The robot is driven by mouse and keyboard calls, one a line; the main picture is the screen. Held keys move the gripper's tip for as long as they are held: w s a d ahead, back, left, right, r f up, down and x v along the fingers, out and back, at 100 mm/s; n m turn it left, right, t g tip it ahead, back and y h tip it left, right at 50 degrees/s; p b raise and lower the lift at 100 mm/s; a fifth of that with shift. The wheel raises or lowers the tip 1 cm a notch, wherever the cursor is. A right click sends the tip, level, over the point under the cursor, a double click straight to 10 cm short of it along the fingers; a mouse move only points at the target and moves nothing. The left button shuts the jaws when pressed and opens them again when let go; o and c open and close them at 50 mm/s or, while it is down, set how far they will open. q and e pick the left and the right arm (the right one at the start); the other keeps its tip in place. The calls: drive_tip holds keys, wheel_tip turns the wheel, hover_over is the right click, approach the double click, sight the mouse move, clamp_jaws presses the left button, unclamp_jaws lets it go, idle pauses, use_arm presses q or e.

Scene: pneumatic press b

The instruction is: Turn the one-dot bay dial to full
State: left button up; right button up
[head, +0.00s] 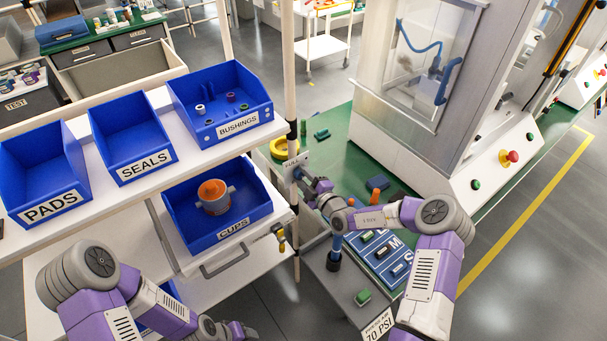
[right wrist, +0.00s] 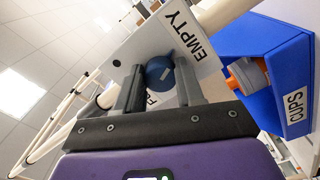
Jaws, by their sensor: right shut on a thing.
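The dial (right wrist: 159,70) is a round dark-blue knob with a pale mark on its face, on a white plate (right wrist: 140,45) in the right wrist view. The plate reads EMPTY on the right and a word starting with F, partly hidden, below the dial. A small dark dot shows on the plate's left part. My right gripper (right wrist: 160,88) has its fingers on either side of the dial and is shut on it. In the head view my right gripper (head: 312,187) is at the plate (head: 292,166) on the shelf post. My left gripper (head: 232,331) is low at the bottom edge; its fingers are unclear.
Blue bins stand on the shelf: pads (head: 42,188), seals (head: 132,135), bushings (head: 222,100) and cups (head: 218,225), which holds an orange-and-grey cup (head: 213,196). A press cabinet (head: 425,90) stands right.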

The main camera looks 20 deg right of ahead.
drive_tip(key=n+p, duration=0.2)
drive_tip(key=n, duration=0.1)
drive_tip(key=shift+r+n, duration=0.15)
drive_tip(key=shift+n, duration=0.25)
drive_tip(key=n+p, duration=0.2)
drive_tip(key=n, duration=0.2)
drive_tip(key=shift+n, duration=0.3)
drive_tip(key=n+p, duration=0.1)
drive_tip(key=n, duration=0.3)
drive_tip(key=shift+p, duration=0.3)
drive_tip(key=n, duration=0.5)
drive_tip(key=shift+n+p, duration=0.35)
drive_tip(key=shift+n, duration=0.05)
drive_tip(key=n, duration=0.4)
drive_tip(key=shift+a+n, duration=0.1)
drive_tip(key=shift+n, duration=0.2)
drive_tip(key=n, duration=0.4)
drive_tip(key=shift+s+n+b, duration=0.1)
drive_tip(key=shift+n+b, duration=0.2)
drive_tip(key=shift+b, duration=0.05)
drive_tip(key=n+b, duration=0.1)
drive_tip(key=n, duration=0.2)
drive_tip(key=shift+n, duration=0.3)
drive_tip(key=shift+a+n+b, duration=0.1)
drive_tip(key=shift+n+b, duration=0.85)
drive_tip(key=shift+n, duration=1.25)
